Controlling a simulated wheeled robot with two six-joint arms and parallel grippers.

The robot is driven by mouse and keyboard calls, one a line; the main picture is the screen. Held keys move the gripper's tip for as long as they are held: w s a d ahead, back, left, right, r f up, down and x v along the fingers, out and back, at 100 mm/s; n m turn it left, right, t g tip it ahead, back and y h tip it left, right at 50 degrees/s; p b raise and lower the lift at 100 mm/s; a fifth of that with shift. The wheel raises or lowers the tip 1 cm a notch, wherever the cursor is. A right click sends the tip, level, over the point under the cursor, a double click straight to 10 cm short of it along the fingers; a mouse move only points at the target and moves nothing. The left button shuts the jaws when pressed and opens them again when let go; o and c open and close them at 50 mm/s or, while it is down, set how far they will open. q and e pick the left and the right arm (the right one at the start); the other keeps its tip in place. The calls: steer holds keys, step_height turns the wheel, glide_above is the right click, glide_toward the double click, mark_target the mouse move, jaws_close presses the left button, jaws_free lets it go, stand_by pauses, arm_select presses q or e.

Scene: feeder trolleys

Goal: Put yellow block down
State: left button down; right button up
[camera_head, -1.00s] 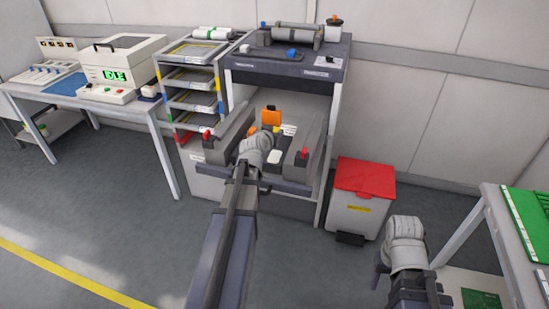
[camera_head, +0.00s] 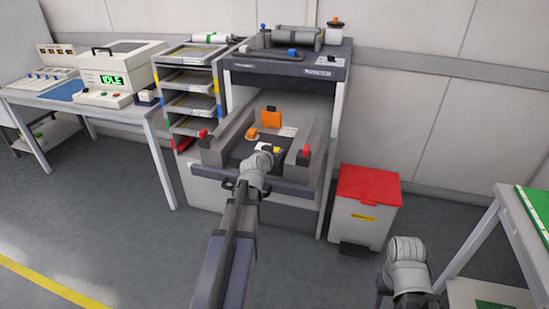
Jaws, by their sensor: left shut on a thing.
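My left arm reaches into the open bay of the grey feeder trolley (camera_head: 205,180), between its two side rails. The yellow block (camera_head: 277,150) shows as a small yellow patch just beyond my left wrist. My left gripper (camera_head: 270,153) is shut on it, low over the dark bay floor; the wrist hides the fingers. I cannot tell whether the block touches the floor. My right gripper (camera_head: 380,287) is at the lower right, away from the trolley, and its jaws are mostly hidden.
An orange part (camera_head: 252,133), a white piece (camera_head: 264,146) and an orange upright plate (camera_head: 271,119) are in the bay. A red-lidded bin (camera_head: 367,185) stands right, a tray rack (camera_head: 188,85) left. The floor between is clear.

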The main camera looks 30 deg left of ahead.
arm_select(q)
steer(key=shift+r, duration=0.1)
steer(key=shift+f, duration=0.25)
steer(key=c, duration=0.5)
jaws_free()
steer(key=shift+r, duration=0.1)
steer(key=shift+r, duration=0.1)
steer(key=shift+s+r, duration=0.1)
steer(key=shift+r, duration=0.05)
steer(key=p+v, duration=0.3)
steer(key=v, duration=0.4)
steer(key=shift+s, duration=0.15)
steer(key=shift+d, duration=0.1)
